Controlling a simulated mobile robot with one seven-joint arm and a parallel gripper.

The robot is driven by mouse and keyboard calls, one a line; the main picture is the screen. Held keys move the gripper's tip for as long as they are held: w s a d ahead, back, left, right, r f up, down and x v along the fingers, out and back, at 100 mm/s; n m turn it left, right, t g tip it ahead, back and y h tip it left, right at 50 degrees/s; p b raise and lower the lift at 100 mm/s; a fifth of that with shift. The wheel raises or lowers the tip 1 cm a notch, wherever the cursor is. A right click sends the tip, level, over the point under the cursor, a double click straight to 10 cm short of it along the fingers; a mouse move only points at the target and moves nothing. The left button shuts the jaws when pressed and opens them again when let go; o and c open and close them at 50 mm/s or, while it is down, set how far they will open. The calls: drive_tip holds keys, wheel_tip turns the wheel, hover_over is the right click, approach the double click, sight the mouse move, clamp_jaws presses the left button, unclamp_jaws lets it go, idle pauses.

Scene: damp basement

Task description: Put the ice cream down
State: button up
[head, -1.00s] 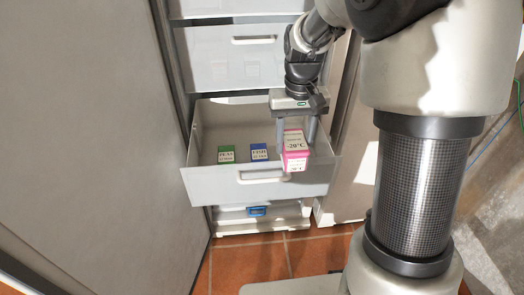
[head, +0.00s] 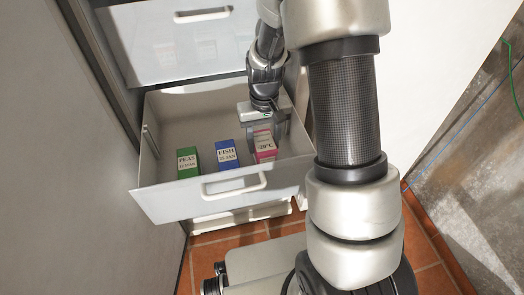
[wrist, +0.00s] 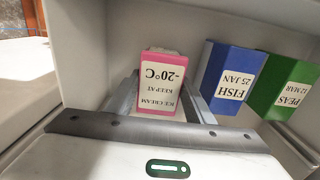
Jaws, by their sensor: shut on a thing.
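The ice cream (head: 264,150) is a pink box with a white label reading "-20°C". It is inside the open freezer drawer (head: 170,205), at the right, beside the fish box. My gripper (head: 265,128) is shut on it from above. In the wrist view the ice cream (wrist: 161,80) stands between the two fingers (wrist: 160,100). I cannot tell whether its base touches the drawer floor.
A blue fish box (head: 227,155) and a green peas box (head: 188,162) stand in the drawer left of the ice cream. Bare drawer floor lies behind them. A closed drawer (head: 180,45) is above. The freezer door (head: 50,150) stands at the left.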

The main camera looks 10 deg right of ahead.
drive_tip(key=shift+f+b, duration=0.35)
drive_tip(key=shift+f, duration=1.15)
drive_tip(key=shift+f, duration=0.1)
drive_tip(key=shift+f, duration=0.15)
drive_tip(key=o, duration=1.3)
drive_tip(key=shift+c, duration=0.2)
